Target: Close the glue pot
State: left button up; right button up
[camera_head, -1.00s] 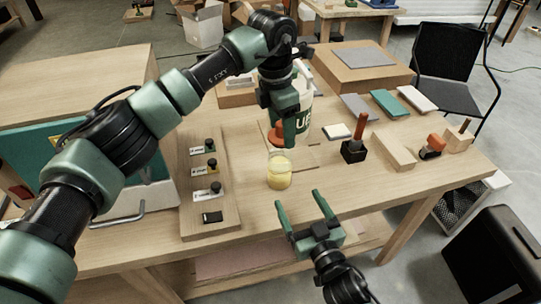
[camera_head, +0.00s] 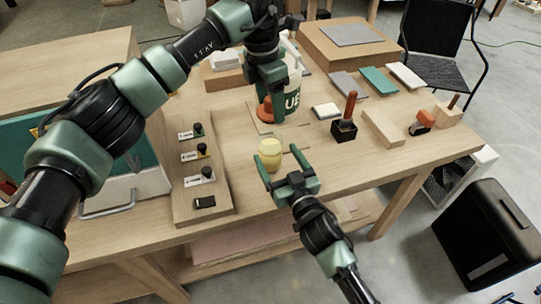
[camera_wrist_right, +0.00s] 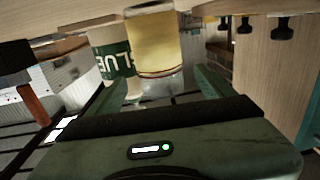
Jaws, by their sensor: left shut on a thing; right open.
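A glass pot of yellow glue (camera_head: 269,153) stands upright on the table, and it also shows large in the right wrist view (camera_wrist_right: 153,45). My left gripper (camera_head: 265,98) is shut on an orange lid (camera_head: 265,110), up and left of the pot in the head view, apart from it. The arm hides part of the lid. My right gripper (camera_head: 280,160) is open, with its fingertips close to the pot at its front. In the wrist view the pot shows between and beyond the fingers; I cannot tell whether they touch it.
A white container with a green label (camera_head: 293,98) stands behind my left gripper. A board with several black knobs (camera_head: 203,150) lies left of the pot. A black block with a red handle (camera_head: 344,128) stands to the right. The table's front edge is near my right arm.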

aim_at(266, 138)
pick_arm(q)
jog(key=shift+w+a+f, duration=0.1)
jog(key=shift+w, duration=0.05)
pick_arm(e)
jog(key=x, duration=0.5)
jog(key=shift+f, duration=0.1)
jog(key=shift+w+a, duration=0.1)
jog(key=shift+w, duration=0.1)
grip_shut()
pick_arm(q)
jog(key=shift+f, duration=2.45)
